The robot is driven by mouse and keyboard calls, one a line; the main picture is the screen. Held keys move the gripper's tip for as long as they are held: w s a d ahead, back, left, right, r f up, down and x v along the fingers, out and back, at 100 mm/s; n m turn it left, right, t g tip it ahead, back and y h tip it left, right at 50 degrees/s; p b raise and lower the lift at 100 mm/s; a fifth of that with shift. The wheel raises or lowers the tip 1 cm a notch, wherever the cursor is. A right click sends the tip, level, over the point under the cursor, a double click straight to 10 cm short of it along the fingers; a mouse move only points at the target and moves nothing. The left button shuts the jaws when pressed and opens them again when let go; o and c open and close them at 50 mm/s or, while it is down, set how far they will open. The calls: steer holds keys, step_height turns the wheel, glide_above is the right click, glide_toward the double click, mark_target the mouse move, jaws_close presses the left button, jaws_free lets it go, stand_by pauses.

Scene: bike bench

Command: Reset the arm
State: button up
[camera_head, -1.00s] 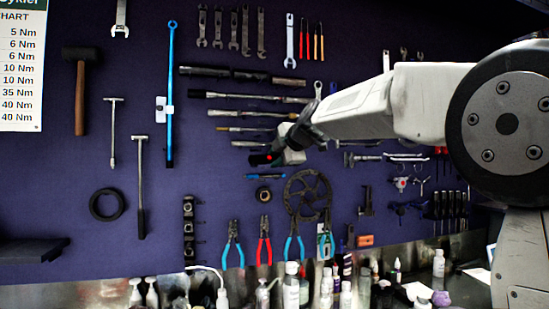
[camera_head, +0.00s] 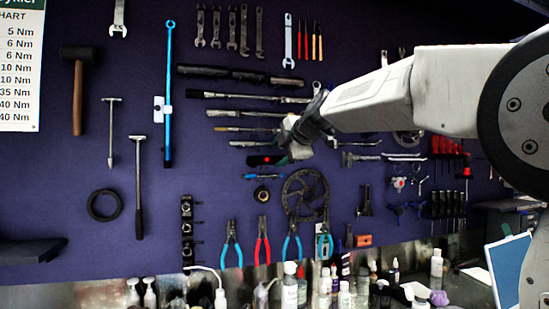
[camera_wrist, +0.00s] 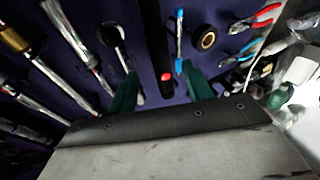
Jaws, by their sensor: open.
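My gripper (camera_wrist: 160,95) shows in the wrist view with its two green fingers apart and nothing between them that I can see held. Behind the fingers is the dark tool board (camera_wrist: 215,65) with a black bar with a red end (camera_wrist: 166,76) and a blue tool (camera_wrist: 179,40). In the head view my pale arm reaches in from the right, and its end is small and dark in front of the board near a red-tipped tool (camera_head: 267,160). The fingers are hard to make out there.
Wrenches, a hammer (camera_head: 78,90), pliers (camera_head: 263,240) and a chainring (camera_head: 304,192) hang on the board. Several bottles (camera_head: 289,288) line the bench below. A dark shelf (camera_head: 30,251) juts out at the lower left. A blue panel (camera_head: 510,268) stands at the lower right.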

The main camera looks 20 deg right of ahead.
steer(key=s+f+m+g+h, duration=0.1)
steer(key=s+f+m+g, duration=0.3)
steer(key=s+f+m, duration=0.3)
steer(key=s+f+m+g+h, duration=0.1)
steer(key=s+f+m+g, duration=0.2)
steer(key=s+f+m, duration=0.4)
steer(key=s+d+f+m+g+h, duration=0.1)
steer(key=s+f+m+g, duration=0.3)
steer(key=s+f, duration=1.5)
steer(key=s+m, duration=0.3)
steer(key=s, duration=1.1)
steer(key=shift+f+g, duration=0.2)
steer(key=shift+g, duration=0.1)
